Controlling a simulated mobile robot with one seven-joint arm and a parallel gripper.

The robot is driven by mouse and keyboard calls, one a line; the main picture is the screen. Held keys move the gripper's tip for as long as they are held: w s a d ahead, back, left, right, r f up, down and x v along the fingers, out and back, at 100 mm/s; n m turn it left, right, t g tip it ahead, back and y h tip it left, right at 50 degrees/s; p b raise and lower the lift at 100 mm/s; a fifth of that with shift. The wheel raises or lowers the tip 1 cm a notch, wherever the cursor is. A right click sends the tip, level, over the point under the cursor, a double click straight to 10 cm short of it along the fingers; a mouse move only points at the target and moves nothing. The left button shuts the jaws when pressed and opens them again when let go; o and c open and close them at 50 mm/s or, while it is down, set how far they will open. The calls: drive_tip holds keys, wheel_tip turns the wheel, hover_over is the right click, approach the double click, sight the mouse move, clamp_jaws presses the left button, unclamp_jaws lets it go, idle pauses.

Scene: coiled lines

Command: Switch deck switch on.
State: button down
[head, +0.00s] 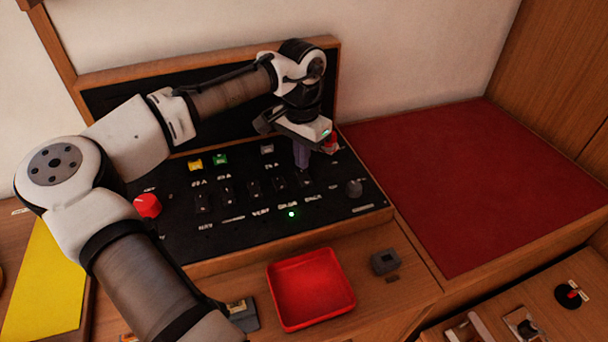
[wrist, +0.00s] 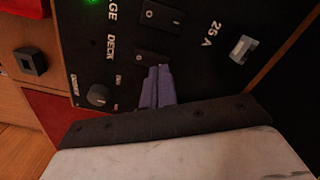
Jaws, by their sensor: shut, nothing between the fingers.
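The deck switch (wrist: 151,60) is a black rocker beside the white word DECK in the wrist view. It appears as the rightmost of a row of dark rockers in the head view (head: 304,182). My gripper (head: 302,166) points down at the panel just behind this switch. Its purple fingers (wrist: 156,84) are together and empty, with their tips close to the switch's edge. I cannot tell whether they touch it. The fingers cover part of the switch area, and I cannot tell which way the rocker is tipped.
The neighbouring rocker (wrist: 160,16) is close by, and a green lamp (head: 291,213) glows before the row. A dark knob (head: 354,188) and red knob (head: 148,205) flank the rockers. A red tray (head: 310,289) stands in front; the red surface (head: 465,180) at right is clear.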

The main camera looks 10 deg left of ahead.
sight(302, 172)
drive_tip(key=shift+f+b, duration=0.35)
drive_tip(key=shift+f, duration=0.6)
idle(0.5)
drive_tip(key=shift+r, duration=0.1)
wheel_tip(302, 172, up, 7)
drive_tip(key=p, duration=0.6)
drive_tip(key=shift+p, duration=0.4)
drive_tip(key=shift+s, duration=0.1)
